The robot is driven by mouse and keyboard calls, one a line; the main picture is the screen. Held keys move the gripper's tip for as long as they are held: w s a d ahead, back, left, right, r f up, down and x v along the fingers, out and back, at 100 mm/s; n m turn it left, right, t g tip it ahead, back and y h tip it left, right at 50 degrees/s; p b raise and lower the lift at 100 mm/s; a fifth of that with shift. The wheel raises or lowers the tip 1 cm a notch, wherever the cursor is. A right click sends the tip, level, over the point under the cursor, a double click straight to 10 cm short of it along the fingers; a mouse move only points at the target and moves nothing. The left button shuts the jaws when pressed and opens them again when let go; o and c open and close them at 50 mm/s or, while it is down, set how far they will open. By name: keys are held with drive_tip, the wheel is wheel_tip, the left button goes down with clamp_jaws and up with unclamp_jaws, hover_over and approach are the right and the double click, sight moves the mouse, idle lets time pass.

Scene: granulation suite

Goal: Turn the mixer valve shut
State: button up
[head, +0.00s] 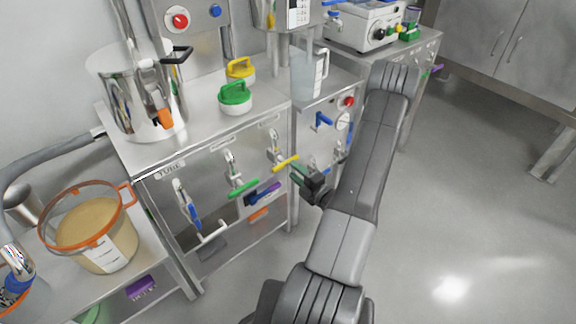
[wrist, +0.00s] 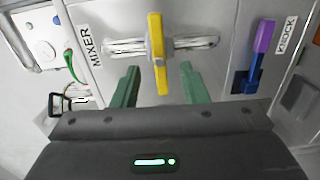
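The mixer valve's yellow lever (wrist: 157,55) stands in front of a short silver pipe (wrist: 190,44), beside the MIXER label (wrist: 88,46) in the wrist view. The lever lies across the pipe, about at right angles. In the head view the yellow lever (head: 286,163) is on the right of the cabinet's front panel. My gripper (wrist: 160,67) has green fingers, open, one on each side of the lever's near end, with a visible gap on both sides. In the head view my gripper (head: 297,176) is just right of the lever. Finger contact is not visible.
A green lever (head: 243,188) and a blue lever (head: 194,214) sit left on the same panel. A purple lever (wrist: 263,36) by the KNOCK label (wrist: 286,36) is close to the right in the wrist view. Open floor (head: 470,200) lies to the right.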

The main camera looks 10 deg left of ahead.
sight(287, 165)
drive_tip(key=v, duration=0.8)
drive_tip(key=shift+s, duration=0.15)
drive_tip(key=x, duration=1.3)
drive_tip(key=shift+w+a, duration=0.25)
drive_tip(key=shift+w, duration=0.05)
